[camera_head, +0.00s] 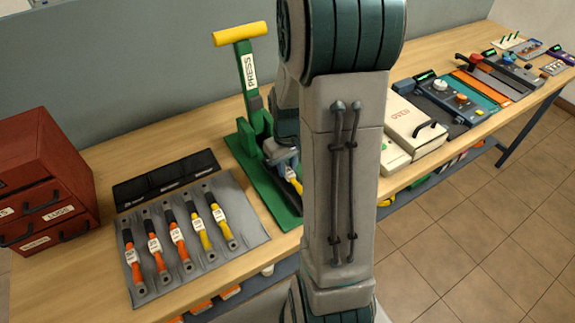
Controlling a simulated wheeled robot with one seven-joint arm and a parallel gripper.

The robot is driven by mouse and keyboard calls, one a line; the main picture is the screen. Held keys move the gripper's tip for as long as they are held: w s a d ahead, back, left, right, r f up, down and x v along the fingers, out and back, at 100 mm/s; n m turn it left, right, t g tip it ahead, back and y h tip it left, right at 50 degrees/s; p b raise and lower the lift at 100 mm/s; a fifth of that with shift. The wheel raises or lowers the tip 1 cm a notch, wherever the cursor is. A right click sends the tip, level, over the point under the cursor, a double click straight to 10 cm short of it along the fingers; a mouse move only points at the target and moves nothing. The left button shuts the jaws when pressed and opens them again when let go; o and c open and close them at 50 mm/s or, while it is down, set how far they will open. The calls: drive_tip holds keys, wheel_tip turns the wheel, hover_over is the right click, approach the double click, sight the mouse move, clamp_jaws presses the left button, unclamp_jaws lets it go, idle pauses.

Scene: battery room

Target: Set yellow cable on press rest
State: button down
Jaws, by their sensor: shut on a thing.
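The green press (252,125), with a yellow-topped lever marked PRESS, stands on a green base plate on the bench. My gripper (287,166) is low over the right part of the press base, partly hidden behind my arm. It is shut on a yellow cable (296,185), whose yellow part and pale label show just below the fingers. The press rest and the cable's far end are hidden by my arm, so I cannot tell whether the cable touches the rest.
A grey mat (250,216) left of the press holds several orange and yellow cables, with black trays behind it. A red drawer cabinet (42,165) stands at the far left. A white oven (420,118) and other devices line the bench to the right.

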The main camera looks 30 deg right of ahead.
drive_tip(key=shift+f+b, duration=0.45)
drive_tip(key=shift+f, duration=0.1)
idle(0.4)
drive_tip(key=c, duration=1.2)
unclamp_jaws()
drive_tip(key=shift+o, duration=0.2)
wheel_tip(320, 180, up, 14)
drive_tip(key=s+a+r+t, duration=0.1)
drive_tip(key=s+a+t, duration=0.2)
drive_tip(key=s+a, duration=0.8)
drive_tip(key=shift+s+a+r+b, duration=0.15)
drive_tip(key=shift+s+a+b, duration=0.2)
drive_tip(key=shift+s, duration=0.25)
drive_tip(key=shift+s+a, duration=0.1)
drive_tip(key=shift+s, duration=0.1)
drive_tip(key=shift+c, duration=1.2)
drive_tip(key=shift+a, duration=0.15)
